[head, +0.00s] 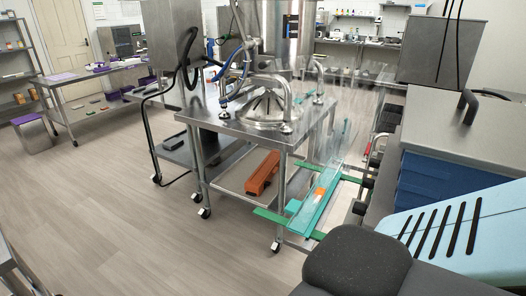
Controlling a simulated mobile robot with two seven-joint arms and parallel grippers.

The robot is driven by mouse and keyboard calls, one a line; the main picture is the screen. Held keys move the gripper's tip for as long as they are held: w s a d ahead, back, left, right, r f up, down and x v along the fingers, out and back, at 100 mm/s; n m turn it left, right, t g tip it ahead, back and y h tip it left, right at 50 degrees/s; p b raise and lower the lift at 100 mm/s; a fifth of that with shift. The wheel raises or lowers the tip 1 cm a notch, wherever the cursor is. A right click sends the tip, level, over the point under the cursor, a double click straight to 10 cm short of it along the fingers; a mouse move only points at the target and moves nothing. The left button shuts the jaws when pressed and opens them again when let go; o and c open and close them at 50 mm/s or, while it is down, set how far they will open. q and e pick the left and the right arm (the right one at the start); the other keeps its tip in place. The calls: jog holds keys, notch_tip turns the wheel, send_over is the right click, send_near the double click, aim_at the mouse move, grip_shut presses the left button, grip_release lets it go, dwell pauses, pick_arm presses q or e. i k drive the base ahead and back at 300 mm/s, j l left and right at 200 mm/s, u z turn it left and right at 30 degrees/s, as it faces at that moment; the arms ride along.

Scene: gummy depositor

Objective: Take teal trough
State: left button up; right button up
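A long teal trough (310,212) lies at a slant right of centre, beside the steel cart's right legs. A small orange piece (321,192) shows on or against it. Green bars (272,215) stick out on its left, and clear panels (350,115) rise behind it. The trough's near end is close to a dark rounded shape at the bottom; I cannot tell whether they touch. An orange trough (262,172) rests on the cart's lower shelf. Neither of my grippers is in view.
The steel cart (225,120) on casters carries a funnel-like metal machine (268,108) with hoses. A steel counter (425,125) with blue fronts stands on the right. Shelves and benches line the back. The wooden floor (110,210) at left is clear.

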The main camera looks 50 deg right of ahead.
aim_at(304, 220)
jog(key=i+z, duration=0.3)
jog(key=i, duration=0.35)
jog(key=i+z, duration=0.3)
jog(key=i, duration=0.3)
jog(key=i+j+z, duration=0.15)
jog(key=i+z, duration=0.15)
jog(key=i, duration=1.05)
jog(key=i+z, duration=0.35)
jog(key=z, duration=2.95)
